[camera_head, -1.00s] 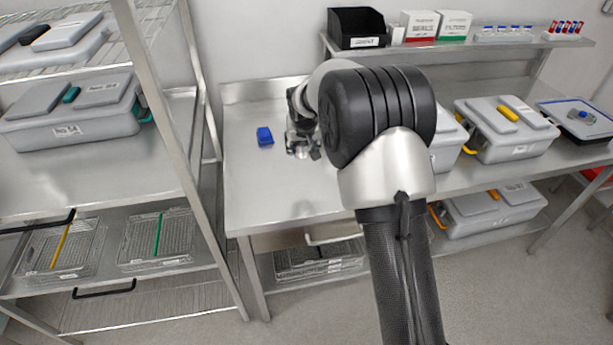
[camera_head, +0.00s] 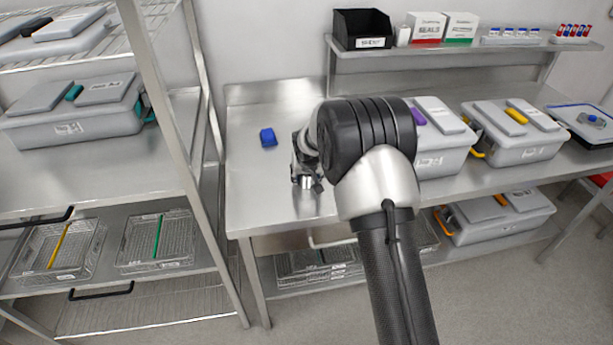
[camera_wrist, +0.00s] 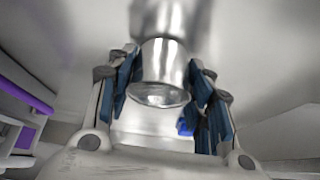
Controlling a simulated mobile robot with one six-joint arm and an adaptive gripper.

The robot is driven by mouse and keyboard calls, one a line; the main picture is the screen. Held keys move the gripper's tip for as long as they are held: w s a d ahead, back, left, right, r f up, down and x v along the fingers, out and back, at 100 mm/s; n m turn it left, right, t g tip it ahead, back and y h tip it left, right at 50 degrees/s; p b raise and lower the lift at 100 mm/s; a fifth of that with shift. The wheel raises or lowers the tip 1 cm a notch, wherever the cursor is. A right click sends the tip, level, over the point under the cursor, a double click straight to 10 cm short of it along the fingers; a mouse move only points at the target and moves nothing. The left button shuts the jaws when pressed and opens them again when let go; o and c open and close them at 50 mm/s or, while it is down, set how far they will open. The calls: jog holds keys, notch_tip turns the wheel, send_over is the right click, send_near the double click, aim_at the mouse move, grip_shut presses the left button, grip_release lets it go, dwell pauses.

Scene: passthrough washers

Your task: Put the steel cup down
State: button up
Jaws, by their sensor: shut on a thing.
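The steel cup (camera_wrist: 162,72) is between the blue-padded fingers of my gripper (camera_wrist: 160,88) in the wrist view. The gripper is shut on it. In the head view my gripper (camera_head: 306,182) is over the front part of the steel table (camera_head: 255,195), and the cup (camera_head: 307,182) shows only as a small shiny patch at the fingers. A cup-like reflection shows on the steel close to the cup in the wrist view. I cannot tell whether the cup touches the table.
A grey case with a purple handle (camera_head: 438,145) stands to the right. A steel rack (camera_head: 165,150) stands left.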

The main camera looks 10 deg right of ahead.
jog(key=shift+f, duration=0.25)
jog(key=o, duration=1.1)
jog(key=shift+r, duration=0.1)
